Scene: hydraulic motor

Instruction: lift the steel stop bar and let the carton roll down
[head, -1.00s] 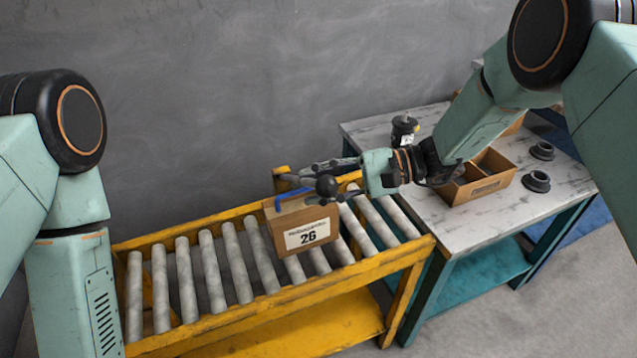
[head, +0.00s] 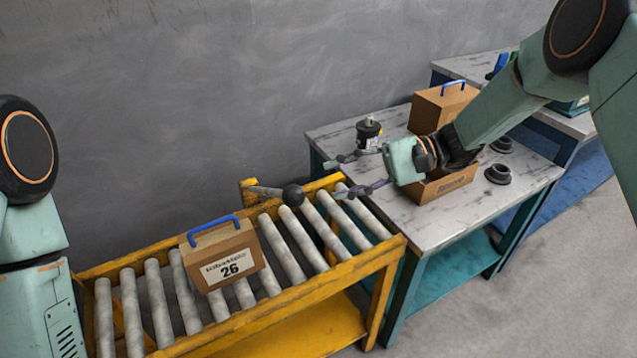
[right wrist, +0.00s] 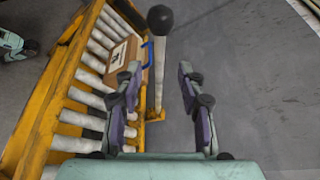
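The carton (head: 228,258), brown with a blue handle and a label reading 26, sits on the rollers of the yellow conveyor (head: 378,258), left of the stop bar. It also shows in the right wrist view (right wrist: 117,72). The steel stop bar (head: 266,190) with a black ball knob runs from a yellow mount at the back rail; its knob points towards the camera in the right wrist view (right wrist: 160,20). The bar appears raised. My right gripper (head: 348,175) is open and empty, right of the knob and apart from it. My left gripper is out of frame.
A marble-topped table (head: 440,215) at the conveyor's right end holds a black motor (head: 368,132), an open cardboard box (head: 450,185), another blue-handled carton (head: 438,105) and black flanged rings (head: 498,173). A grey wall stands behind. The rollers right of the carton are clear.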

